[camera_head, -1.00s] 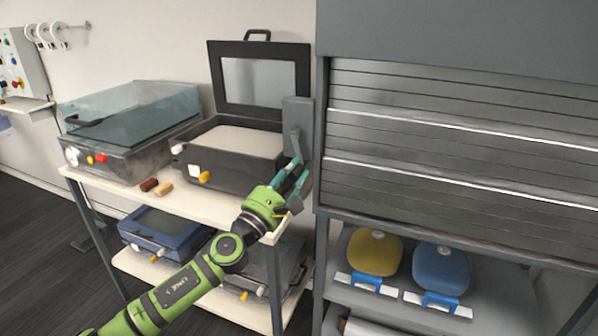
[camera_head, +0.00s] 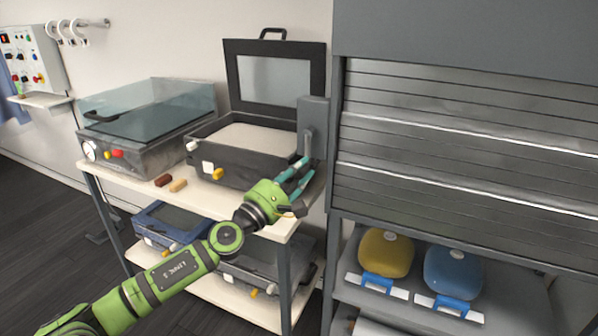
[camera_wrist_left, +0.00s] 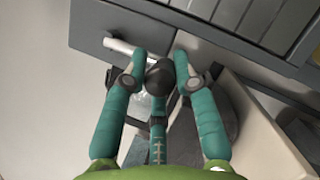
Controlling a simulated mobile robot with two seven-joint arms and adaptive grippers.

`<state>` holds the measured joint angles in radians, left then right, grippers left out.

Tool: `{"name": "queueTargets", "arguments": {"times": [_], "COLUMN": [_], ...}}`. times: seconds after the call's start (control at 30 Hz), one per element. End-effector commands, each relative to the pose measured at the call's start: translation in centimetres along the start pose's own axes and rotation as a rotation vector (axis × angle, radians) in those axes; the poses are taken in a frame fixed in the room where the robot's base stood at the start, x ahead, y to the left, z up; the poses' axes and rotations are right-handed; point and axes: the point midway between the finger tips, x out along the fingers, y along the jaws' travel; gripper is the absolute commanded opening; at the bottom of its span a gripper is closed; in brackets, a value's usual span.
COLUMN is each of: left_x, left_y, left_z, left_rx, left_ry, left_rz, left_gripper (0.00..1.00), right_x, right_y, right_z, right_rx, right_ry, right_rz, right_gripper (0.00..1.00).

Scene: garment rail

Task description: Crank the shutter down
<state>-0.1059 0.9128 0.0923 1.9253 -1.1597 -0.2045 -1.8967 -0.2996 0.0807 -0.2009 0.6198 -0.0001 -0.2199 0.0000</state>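The roller shutter (camera_head: 470,150) has grey slats and hangs partway down at the right, above the open lower shelves. A grey crank box (camera_head: 314,112) is on its left side post, with a short crank arm (camera_head: 307,142) hanging down. My left gripper (camera_head: 298,172) is at the lower end of this crank. In the left wrist view, the teal fingers (camera_wrist_left: 160,70) stand closely around the dark crank knob (camera_wrist_left: 160,78), seemingly gripping it. The pale crank arm (camera_wrist_left: 119,47) runs up left behind one finger. My right gripper is not in view.
A cart (camera_head: 245,226) stands left of the shutter, close beneath my left gripper, with a glass-lidded machine (camera_head: 150,115) and an open black press (camera_head: 240,150) on top. Yellow (camera_head: 385,254) and blue (camera_head: 452,272) items sit on the shelf below the shutter.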

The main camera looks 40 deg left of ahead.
Motion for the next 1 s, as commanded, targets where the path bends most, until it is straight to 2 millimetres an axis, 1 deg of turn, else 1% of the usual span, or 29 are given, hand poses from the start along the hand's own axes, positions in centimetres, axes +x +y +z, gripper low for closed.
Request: {"name": "queueTargets", "arguments": {"times": [0.03, 0.37, 0.47, 0.57, 0.67, 0.8, 0.87, 1.0], "left_x": [-0.2, -0.1, -0.4, -1.3, -2.7, -5.5, -5.9, -7.6], "left_y": [-0.7, -0.3, -0.3, -0.4, -0.4, -0.3, -0.3, -0.3], "left_z": [-0.2, -0.1, -0.1, -0.1, -0.2, -0.2, 0.0, -0.2], "left_rx": [-0.005, -0.004, -0.006, -0.008, -0.006, -0.010, -0.013, -0.009], "left_ry": [0.003, 0.002, 0.001, 0.002, 0.005, 0.007, 0.000, 0.007], "left_rz": [-0.015, -0.006, -0.005, -0.005, -0.006, -0.002, -0.001, -0.001], "left_gripper": [0.48, 0.48, 0.48, 0.48, 0.48, 0.48, 0.48, 0.48], "right_x": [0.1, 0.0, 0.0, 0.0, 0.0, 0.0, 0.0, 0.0], "right_y": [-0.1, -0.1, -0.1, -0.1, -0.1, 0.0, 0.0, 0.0], "right_z": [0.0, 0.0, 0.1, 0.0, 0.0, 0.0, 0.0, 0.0], "right_rx": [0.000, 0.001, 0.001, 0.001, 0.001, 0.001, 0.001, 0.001], "right_ry": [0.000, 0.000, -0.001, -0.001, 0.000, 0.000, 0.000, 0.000], "right_rz": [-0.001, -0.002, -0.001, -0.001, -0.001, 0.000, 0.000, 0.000], "right_gripper": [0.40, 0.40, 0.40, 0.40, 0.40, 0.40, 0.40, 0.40]}}
